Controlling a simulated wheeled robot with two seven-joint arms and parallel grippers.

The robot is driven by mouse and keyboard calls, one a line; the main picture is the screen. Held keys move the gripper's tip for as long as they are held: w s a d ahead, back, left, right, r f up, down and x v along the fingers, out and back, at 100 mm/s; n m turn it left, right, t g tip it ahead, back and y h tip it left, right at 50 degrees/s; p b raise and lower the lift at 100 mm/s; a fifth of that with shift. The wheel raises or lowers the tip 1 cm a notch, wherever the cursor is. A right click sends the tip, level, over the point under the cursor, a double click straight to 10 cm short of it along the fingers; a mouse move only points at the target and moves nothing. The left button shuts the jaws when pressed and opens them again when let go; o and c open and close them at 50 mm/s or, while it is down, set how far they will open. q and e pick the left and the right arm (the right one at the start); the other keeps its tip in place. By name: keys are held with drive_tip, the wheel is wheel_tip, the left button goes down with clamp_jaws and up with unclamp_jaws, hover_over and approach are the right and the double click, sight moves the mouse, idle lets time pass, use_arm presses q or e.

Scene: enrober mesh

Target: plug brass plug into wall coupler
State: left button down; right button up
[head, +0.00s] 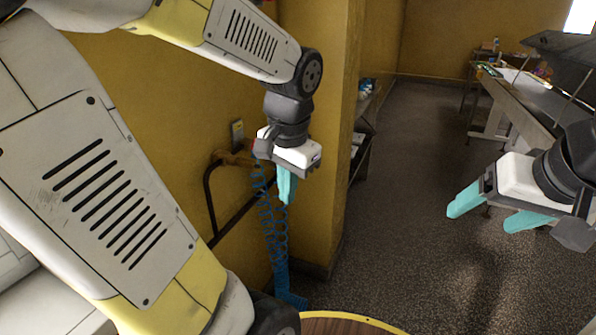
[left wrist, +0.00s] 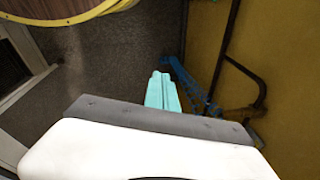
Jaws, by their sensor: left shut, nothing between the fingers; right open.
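A brass-coloured fitting, apparently the wall coupler (head: 232,158), is on the yellow wall, left of my left gripper. A blue coiled hose (head: 268,230) hangs along the wall down to the floor; it also shows in the left wrist view (left wrist: 188,84). I cannot make out the brass plug; the hose's upper end is partly hidden by my left gripper. My left gripper (head: 286,203) is shut and empty, pointing down in front of the hose; its fingers show in the left wrist view (left wrist: 157,73). My right gripper (head: 479,219) is open and empty at the right, far from the wall fitting.
A dark pipe (head: 211,205) runs along the wall beside the hose. A yellow wall corner (head: 325,130) juts out right behind my left gripper. A round wooden top with a yellow rim (head: 372,323) is at the bottom. A metal workbench (head: 525,95) stands back right; the floor between is clear.

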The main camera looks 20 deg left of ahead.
use_arm(q)
drive_tip(key=w+a+f+m+g+y, duration=0.2)
drive_tip(key=w+a+f+m+y, duration=0.1)
drive_tip(key=a, duration=0.1)
drive_tip(key=m+t+y, duration=0.1)
drive_tip(key=m+y, duration=1)
drive_tip(key=y, duration=0.3)
approach(255, 166)
drive_tip(key=shift+w+a, duration=0.15)
drive_tip(key=shift+a, duration=1.5)
drive_tip(key=shift+w+a, duration=0.1)
drive_tip(key=shift+a, duration=1.55)
drive_tip(key=shift+a, duration=0.55)
drive_tip(key=shift+d, duration=0.1)
